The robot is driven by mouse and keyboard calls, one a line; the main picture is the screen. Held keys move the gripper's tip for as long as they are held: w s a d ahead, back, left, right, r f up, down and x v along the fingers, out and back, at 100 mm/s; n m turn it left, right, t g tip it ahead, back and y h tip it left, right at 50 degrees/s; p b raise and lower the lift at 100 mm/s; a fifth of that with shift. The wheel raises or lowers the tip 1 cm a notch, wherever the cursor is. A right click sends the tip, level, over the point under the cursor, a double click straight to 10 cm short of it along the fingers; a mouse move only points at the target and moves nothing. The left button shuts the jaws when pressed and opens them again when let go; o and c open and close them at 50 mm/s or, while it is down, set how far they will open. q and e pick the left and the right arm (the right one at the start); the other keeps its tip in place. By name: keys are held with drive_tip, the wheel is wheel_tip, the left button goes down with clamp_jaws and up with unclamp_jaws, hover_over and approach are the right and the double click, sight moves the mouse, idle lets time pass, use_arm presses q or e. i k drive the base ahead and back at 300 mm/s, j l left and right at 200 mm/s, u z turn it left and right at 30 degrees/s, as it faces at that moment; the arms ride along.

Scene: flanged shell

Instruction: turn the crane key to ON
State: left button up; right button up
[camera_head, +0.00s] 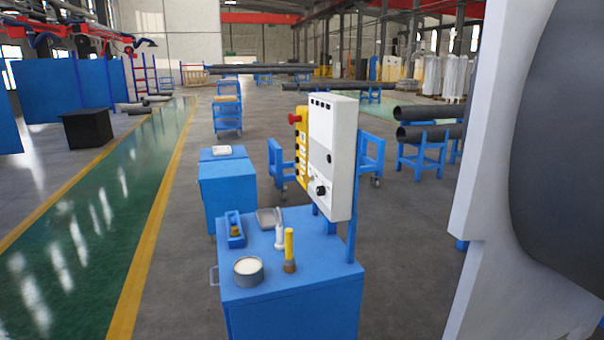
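A white control box (341,150) stands upright on a blue post above a blue cabinet (290,285). A yellow panel (302,150) with a red knob (294,118) and several dark buttons is on its left side. On the white front, a small round dark knob (320,190) sits low, and a smaller dark spot (329,158) is above it. I cannot tell which of these is the crane key, nor read any ON mark or key position. Neither of my grippers is in view.
The cabinet top holds a round tin (249,271), a yellow-handled brush (289,250), a white bottle (279,236), a grey tray (269,217) and a blue tool holder (235,232). Open floor lies left of it. A large white and dark grey shape blocks the right side.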

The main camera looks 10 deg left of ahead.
sight(307, 179)
drive_tip(key=i+j+z, duration=0.15)
drive_tip(key=i+j, duration=0.3)
drive_tip(key=i+j+z, duration=0.15)
drive_tip(key=i+j, duration=0.25)
drive_tip(key=j, duration=0.2)
